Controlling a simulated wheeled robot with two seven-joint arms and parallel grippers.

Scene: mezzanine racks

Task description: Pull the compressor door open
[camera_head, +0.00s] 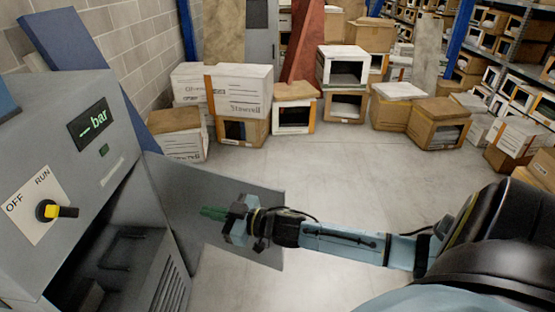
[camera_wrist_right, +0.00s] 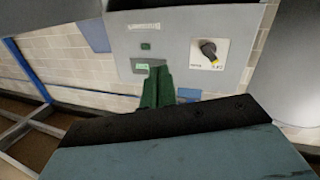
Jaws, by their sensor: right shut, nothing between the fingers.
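The grey compressor (camera_head: 80,130) stands at the left of the head view. Its door (camera_head: 182,183) is a flat grey panel that stands swung out to the right, and the dark inside of the cabinet shows. My right gripper (camera_head: 208,213) reaches in from the right, in front of the door panel in the picture. Its green fingers are shut and empty; I cannot tell whether they touch the door. In the right wrist view the green fingers (camera_wrist_right: 157,88) point toward the compressor's front panel (camera_wrist_right: 185,45). No handle shows clearly. My left gripper is not in view.
The compressor has a yellow and black OFF/RUN knob (camera_head: 55,211) and a bar display (camera_head: 92,122). Stacked cardboard boxes (camera_head: 240,90) line the back, with racks (camera_head: 510,50) at the right. The grey floor (camera_head: 330,175) between is clear.

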